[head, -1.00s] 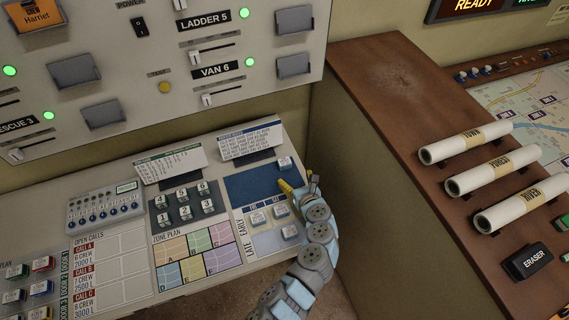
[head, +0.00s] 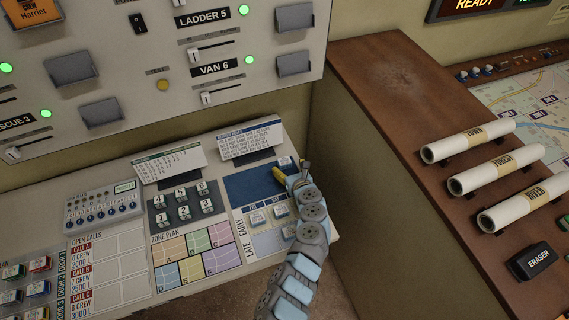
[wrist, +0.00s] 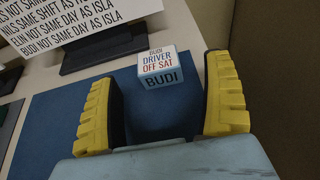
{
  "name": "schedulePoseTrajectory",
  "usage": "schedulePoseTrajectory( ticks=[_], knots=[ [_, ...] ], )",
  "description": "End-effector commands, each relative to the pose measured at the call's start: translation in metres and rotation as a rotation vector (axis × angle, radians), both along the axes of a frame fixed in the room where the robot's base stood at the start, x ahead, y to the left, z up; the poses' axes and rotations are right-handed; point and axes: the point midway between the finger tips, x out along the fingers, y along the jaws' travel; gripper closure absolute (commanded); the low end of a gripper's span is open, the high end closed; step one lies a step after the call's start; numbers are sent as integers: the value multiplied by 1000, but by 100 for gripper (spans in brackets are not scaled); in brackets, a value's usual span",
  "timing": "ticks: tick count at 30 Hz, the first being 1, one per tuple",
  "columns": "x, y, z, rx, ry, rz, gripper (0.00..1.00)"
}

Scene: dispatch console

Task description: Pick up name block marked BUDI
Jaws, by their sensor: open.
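The BUDI name block (wrist: 163,78) is a small white and pale blue block. Its top reads BUDI, DRIVER, OFF SAT and its front face reads BUDI. In the wrist view it sits between the two yellow fingers and a little beyond them, apart from both. In the head view the block (head: 284,161) shows at the upper right corner of the dark blue pad (head: 247,186). My gripper (head: 292,174) is open, with one yellow finger over the pad and the other at the pad's right side. In the wrist view the gripper (wrist: 163,110) is empty.
A rules card (head: 250,138) stands on its black holder just behind the block. Other name blocks (head: 280,211) sit on the early/late grid in front of the pad. The brown cabinet side (head: 350,180) rises to the right of my gripper.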

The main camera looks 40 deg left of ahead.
Motion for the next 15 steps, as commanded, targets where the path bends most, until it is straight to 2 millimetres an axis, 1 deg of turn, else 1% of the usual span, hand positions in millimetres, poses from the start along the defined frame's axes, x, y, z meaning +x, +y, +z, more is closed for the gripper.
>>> schedulePoseTrajectory(
  ticks=[6, 10, 15],
  knots=[
    [5, 14, -15, -1, 2, 2, 17],
    [10, 24, -22, -2, 2, 3, 17],
    [16, 33, -26, -2, 1, 0, 17]
  ],
)
